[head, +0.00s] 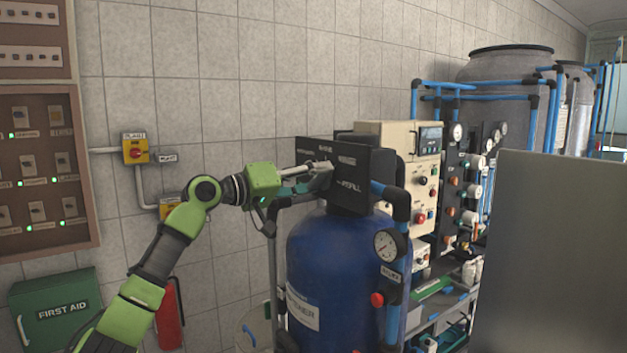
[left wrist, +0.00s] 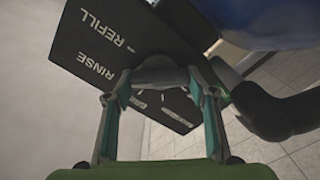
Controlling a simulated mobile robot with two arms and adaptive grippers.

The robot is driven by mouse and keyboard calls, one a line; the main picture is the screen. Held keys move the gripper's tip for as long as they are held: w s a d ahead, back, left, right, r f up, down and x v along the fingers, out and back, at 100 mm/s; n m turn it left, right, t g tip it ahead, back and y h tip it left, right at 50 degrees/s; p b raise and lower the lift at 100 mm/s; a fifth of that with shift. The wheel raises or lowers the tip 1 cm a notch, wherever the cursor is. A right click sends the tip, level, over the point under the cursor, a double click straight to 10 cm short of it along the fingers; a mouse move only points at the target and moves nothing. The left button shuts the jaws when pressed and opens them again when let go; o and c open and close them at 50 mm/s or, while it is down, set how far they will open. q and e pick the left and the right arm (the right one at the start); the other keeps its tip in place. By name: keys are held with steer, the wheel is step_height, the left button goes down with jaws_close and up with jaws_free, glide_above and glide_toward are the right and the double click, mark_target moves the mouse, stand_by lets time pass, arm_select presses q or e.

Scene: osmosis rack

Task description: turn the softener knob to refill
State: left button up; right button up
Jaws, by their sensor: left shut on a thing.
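The softener's black control head (head: 366,162) sits on top of the blue softener tank (head: 335,265). Its face carries white labels; "REFILL" reads at the right in the head view. My left gripper (head: 322,175) is at that face, shut on the knob, which its fingers mostly hide. In the left wrist view the labels "REFILL" and "RINSE" show on the black panel (left wrist: 82,42), beyond the fingers of my left gripper (left wrist: 160,76). The knob's pointer direction cannot be made out. My right gripper is not in view.
A blue pipe with black elbows (head: 397,205) and a pressure gauge (head: 386,245) stand right of the control head. A beige control box (head: 395,140) is behind it. A yellow switch box (head: 136,148) is on the tiled wall; a grey panel (head: 550,250) fills the right foreground.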

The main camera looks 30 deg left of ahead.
arm_select(q)
steer(key=shift+f, duration=0.1)
steer(key=m+b, duration=0.1)
steer(key=m, duration=0.3)
steer(key=shift+d+b, duration=0.1)
steer(key=shift+b, duration=0.2)
steer(key=shift+m+b, duration=0.65)
steer(key=shift+m, duration=1.65)
steer(key=o, duration=1.1)
steer(key=v, duration=1.2)
